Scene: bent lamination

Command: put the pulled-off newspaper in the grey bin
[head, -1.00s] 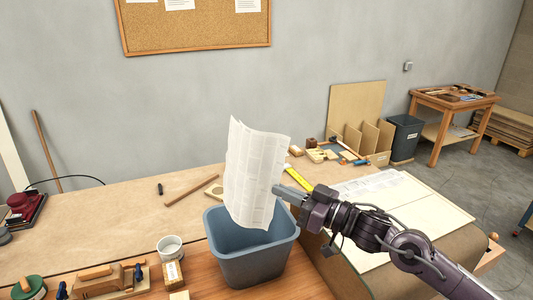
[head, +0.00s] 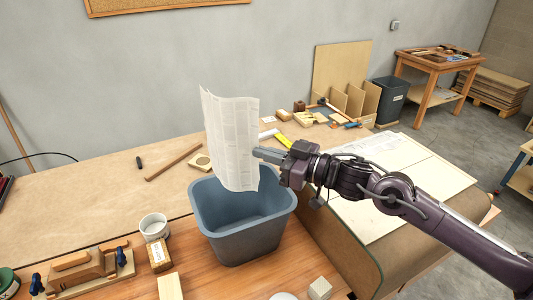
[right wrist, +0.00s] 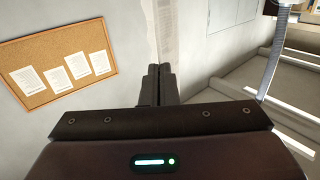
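The pulled-off newspaper (head: 229,130) is a pale printed sheet, hanging upright and slightly curled in the head view. My right gripper (head: 264,156) is shut on its right edge. The sheet's lower end overlaps the back-left part of the opening of the grey bin (head: 243,240); I cannot tell whether it dips below the rim. The bin is an open blue-grey tub on the wooden bench. In the right wrist view the fingers (right wrist: 158,75) are close together, with a strip of the newspaper (right wrist: 165,30) beyond them. My left gripper is out of view.
A pale board (head: 400,190) lies at right. A dark bin (head: 390,95) stands farther back.

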